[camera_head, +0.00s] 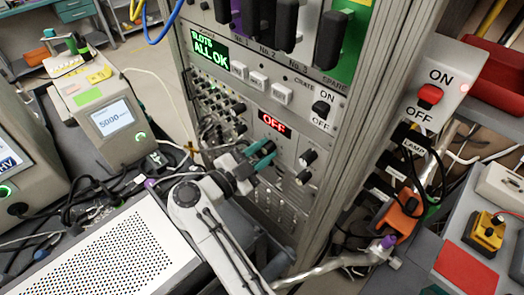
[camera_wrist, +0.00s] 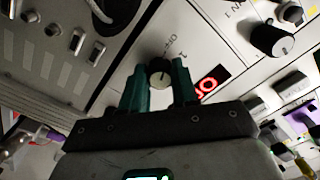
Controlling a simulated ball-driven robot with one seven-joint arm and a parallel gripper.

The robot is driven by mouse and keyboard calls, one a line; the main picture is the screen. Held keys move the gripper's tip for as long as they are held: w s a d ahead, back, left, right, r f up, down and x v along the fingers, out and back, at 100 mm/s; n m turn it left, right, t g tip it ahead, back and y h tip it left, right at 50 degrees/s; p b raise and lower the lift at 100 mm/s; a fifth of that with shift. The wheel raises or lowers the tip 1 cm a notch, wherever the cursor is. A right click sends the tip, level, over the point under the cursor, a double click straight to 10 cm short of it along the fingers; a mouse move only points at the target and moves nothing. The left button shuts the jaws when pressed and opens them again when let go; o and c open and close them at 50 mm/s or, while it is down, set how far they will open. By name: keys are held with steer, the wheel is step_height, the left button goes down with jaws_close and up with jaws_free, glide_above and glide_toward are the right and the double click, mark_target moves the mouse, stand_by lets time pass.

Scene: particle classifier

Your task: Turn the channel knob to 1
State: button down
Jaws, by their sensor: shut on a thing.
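The channel knob (camera_wrist: 160,73) is a small dark knob with a pale face, on the light panel in the wrist view. Small markings that look like "OFF" and "1" are printed beside it. The teal fingers of my gripper (camera_wrist: 161,84) stand on both sides of the knob and are shut on it. I cannot tell clearly which mark its pointer faces. In the head view my gripper (camera_head: 262,157) is at the rack panel, just below the red "OFF" display (camera_head: 274,124); the knob is hidden behind it. The display also shows in the wrist view (camera_wrist: 206,84).
Other black knobs (camera_head: 308,157) sit right of my gripper, and another dark knob (camera_wrist: 272,39) shows in the wrist view. Cables and jacks (camera_head: 213,103) crowd the panel left of it. The crate switch (camera_head: 321,107) is above right. A perforated white box (camera_head: 112,255) stands at lower left.

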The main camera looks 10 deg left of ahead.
steer(key=shift+f+m, duration=0.1)
steer(key=shift+m, duration=0.2)
steer(key=m+b, duration=0.2)
steer(key=m, duration=0.1)
steer(key=shift+f+m, duration=0.1)
steer(key=shift+m, duration=0.3)
steer(key=shift+m+b, duration=1.3)
steer(key=shift+m, duration=0.9)
steer(key=c, duration=0.8)
jaws_free()
steer(key=shift+r, duration=0.2)
steer(key=shift+c, duration=0.2)
steer(key=shift+s, duration=0.1)
steer(key=b+v, duration=0.2)
steer(key=v, duration=0.8)
steer(key=shift+s+a, duration=0.2)
steer(key=shift+a, duration=0.1)
